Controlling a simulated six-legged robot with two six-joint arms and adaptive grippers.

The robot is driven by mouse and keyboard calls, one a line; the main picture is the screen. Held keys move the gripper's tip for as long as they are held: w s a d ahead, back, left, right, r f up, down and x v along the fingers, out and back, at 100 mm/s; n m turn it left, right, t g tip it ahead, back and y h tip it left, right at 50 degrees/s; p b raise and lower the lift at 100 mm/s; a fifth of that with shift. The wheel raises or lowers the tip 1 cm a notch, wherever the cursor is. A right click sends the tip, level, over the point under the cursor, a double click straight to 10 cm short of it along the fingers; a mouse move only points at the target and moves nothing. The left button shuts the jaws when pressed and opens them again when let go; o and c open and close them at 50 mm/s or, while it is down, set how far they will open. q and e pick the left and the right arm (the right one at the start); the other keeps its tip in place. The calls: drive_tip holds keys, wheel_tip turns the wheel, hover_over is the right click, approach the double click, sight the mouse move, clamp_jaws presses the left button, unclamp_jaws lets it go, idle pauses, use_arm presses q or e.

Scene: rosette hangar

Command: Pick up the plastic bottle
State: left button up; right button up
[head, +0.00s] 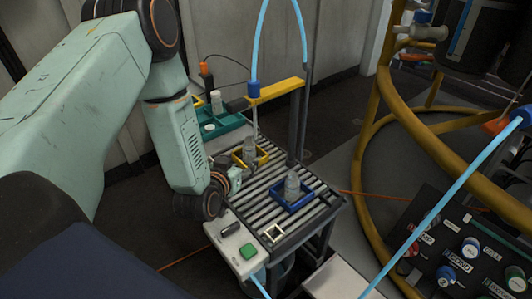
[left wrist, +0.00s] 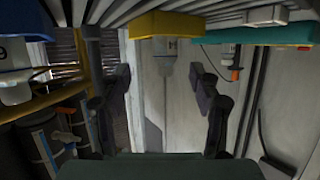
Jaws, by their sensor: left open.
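A clear plastic bottle (head: 249,148) stands in a yellow tray (head: 262,158) on the roller conveyor. In the left wrist view the bottle (left wrist: 168,62) hangs upside down in the picture below the yellow tray (left wrist: 165,25). A second clear bottle (head: 291,184) stands in a blue tray (head: 293,207) nearer the front. My left gripper (head: 238,174) is open and empty, just in front of the yellow tray. In the left wrist view its fingers (left wrist: 162,84) are spread, with the first bottle seen between them and apart from both. My right gripper is not seen.
The roller conveyor (head: 270,191) carries a yellow overhead arch (head: 276,91) beside the trays. A teal tray (head: 222,129) with white containers stands behind. A control box with a green button (head: 249,251) is at the front. A yellow railing (head: 371,205) is on the right.

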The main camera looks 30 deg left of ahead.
sight(247, 150)
use_arm(q)
drive_tip(key=shift+w, duration=0.2)
drive_tip(key=shift+w+a, duration=0.25)
drive_tip(key=shift+a, duration=0.05)
drive_tip(key=b+x, duration=0.1)
drive_tip(key=x, duration=0.1)
drive_tip(key=b+x, duration=0.1)
drive_tip(key=x, duration=0.2)
drive_tip(key=shift+w+a+r+b, duration=0.15)
drive_tip(key=shift+a+b, duration=0.1)
drive_tip(key=shift+b, duration=0.05)
drive_tip(key=shift+w+a+f, duration=0.2)
drive_tip(key=shift+w+f, duration=0.1)
drive_tip(key=shift+w, duration=0.35)
drive_tip(key=shift+d+r, duration=0.1)
drive_tip(key=shift+d, duration=0.05)
drive_tip(key=shift+c, duration=0.3)
